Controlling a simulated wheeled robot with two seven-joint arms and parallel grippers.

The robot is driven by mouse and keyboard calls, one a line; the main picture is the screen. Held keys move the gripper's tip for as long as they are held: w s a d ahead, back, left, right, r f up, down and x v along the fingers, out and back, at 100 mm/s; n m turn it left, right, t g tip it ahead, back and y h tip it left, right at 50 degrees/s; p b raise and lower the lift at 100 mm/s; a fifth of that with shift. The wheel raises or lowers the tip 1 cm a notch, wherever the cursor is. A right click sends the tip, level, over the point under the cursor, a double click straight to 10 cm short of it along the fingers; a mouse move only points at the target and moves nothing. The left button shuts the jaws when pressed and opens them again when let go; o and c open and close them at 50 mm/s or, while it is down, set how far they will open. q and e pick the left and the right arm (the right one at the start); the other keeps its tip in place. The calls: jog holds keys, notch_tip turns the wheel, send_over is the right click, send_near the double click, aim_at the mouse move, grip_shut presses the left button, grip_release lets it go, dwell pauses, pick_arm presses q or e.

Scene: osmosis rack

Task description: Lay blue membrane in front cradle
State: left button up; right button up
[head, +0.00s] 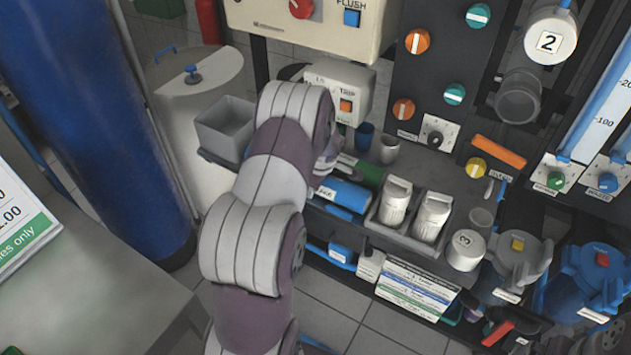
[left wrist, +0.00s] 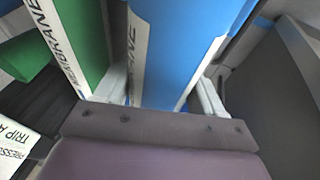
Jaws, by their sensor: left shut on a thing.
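The blue membrane (head: 345,194) is a labelled cylinder lying at the left end of the dark bench. It fills the middle of the left wrist view (left wrist: 180,50). My left gripper (left wrist: 162,95) is shut on it, with one pale finger on each side. In the head view my arm hides the fingers and the membrane's left end. The green membrane (head: 365,171) lies just behind the blue one, and it also shows in the left wrist view (left wrist: 80,30). I cannot make out the front cradle or whether the blue membrane touches it. My right gripper is not in view.
A holder with two white capped canisters (head: 396,202) stands right of the blue membrane. Blue (head: 364,136) and grey (head: 389,150) cups stand behind. A TRIP box (head: 340,88) rises at the back. A grey open bin (head: 225,128) is to the left.

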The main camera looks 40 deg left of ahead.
pick_arm(q)
jog(key=shift+s+d+f, duration=0.1)
jog(key=shift+f, duration=0.1)
jog(key=o, duration=1.3)
jog(key=shift+c, duration=0.2)
jog(key=shift+o, duration=0.7)
jog(key=shift+f, duration=0.15)
jog(key=shift+s+f, duration=0.1)
jog(key=shift+s+d+f, duration=0.1)
jog(key=w+v, duration=0.1)
jog(key=v, duration=1.2)
jog(key=shift+a+r, duration=0.25)
jog(key=shift+r, duration=0.2)
